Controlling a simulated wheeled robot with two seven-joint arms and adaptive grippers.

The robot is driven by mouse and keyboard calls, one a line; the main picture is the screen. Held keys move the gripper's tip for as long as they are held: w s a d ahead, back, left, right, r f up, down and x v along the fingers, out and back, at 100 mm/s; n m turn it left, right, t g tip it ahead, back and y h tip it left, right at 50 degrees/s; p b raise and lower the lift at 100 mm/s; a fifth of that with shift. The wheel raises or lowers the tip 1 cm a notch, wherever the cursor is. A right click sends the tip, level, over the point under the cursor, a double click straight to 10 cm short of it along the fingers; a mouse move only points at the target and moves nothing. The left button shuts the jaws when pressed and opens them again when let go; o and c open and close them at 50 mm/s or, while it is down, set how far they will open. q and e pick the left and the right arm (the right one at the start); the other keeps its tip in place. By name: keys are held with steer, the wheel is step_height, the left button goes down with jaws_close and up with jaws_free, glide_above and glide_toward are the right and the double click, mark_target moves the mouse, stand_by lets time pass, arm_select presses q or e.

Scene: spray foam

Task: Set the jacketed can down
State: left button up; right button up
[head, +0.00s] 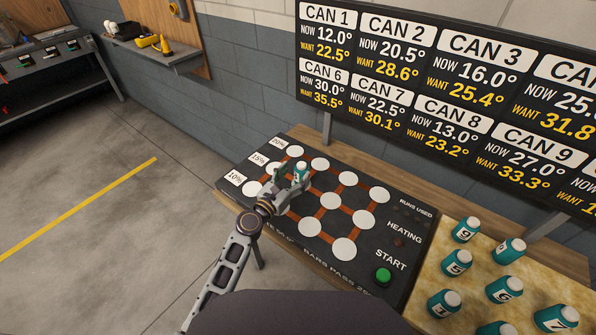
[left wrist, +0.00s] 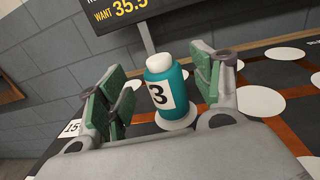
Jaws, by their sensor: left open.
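A teal can with a white cap and the number 3 (head: 299,173) stands upright on a white disc of the black heating board (head: 312,258). In the left wrist view the can (left wrist: 160,90) stands between the green finger pads without visible contact, its base on the white disc (left wrist: 178,121). My left gripper (head: 287,182) is open around the can; its fingers also show in the left wrist view (left wrist: 163,88). Any jacket on the can cannot be told apart from its teal body. My right gripper is not in view.
Several teal numbered cans, such as can 9 (head: 465,229) and can 5 (head: 456,262), stand on a yellowish mat (head: 428,240) at right. A green START button (head: 383,276) sits near the board's front. A temperature sign (head: 440,90) stands behind. Several white discs are empty.

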arm_select(q)
steer(key=shift+v, duration=1.75)
steer(key=shift+b+v, duration=0.3)
steer(key=shift+v, duration=1.35)
steer(key=shift+s+a, duration=0.15)
steer(key=shift+s, duration=0.05)
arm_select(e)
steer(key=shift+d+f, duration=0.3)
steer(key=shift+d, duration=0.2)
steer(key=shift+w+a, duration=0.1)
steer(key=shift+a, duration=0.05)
